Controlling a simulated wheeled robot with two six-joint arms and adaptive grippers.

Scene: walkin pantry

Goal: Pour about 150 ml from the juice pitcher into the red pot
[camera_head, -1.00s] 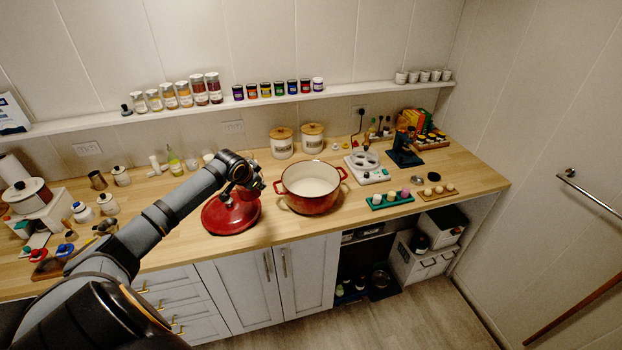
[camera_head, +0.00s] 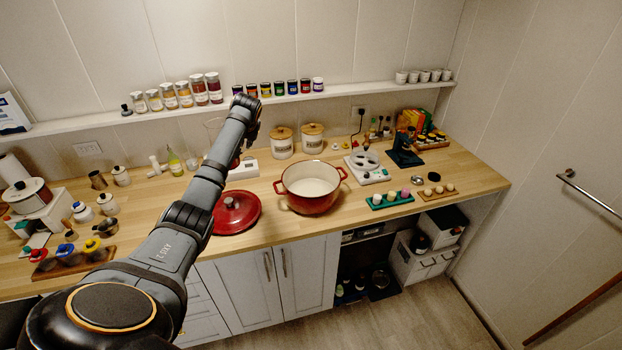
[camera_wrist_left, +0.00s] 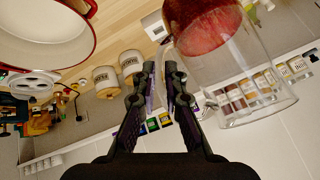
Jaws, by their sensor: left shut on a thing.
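The red pot (camera_head: 310,190) stands open on the wooden counter, white inside, and its rim also shows at the top left of the left wrist view (camera_wrist_left: 88,52). The juice pitcher (camera_wrist_left: 250,75) is clear glass with red juice in it; in the head view it is mostly hidden behind my arm, with a bit of glass (camera_head: 212,125) showing. My left gripper (camera_head: 250,112) is shut on the pitcher's handle, and in the wrist view the fingers (camera_wrist_left: 163,78) close around it. The pitcher is held above the counter, left of the pot and behind it. My right gripper is not in view.
The red lid (camera_head: 238,212) lies left of the pot. Two wooden-lidded canisters (camera_head: 282,147) stand behind it. A white scale (camera_head: 243,170) sits behind the lid. A wall shelf (camera_head: 345,92) with jars runs close behind my gripper. Egg trays (camera_head: 390,200) lie right of the pot.

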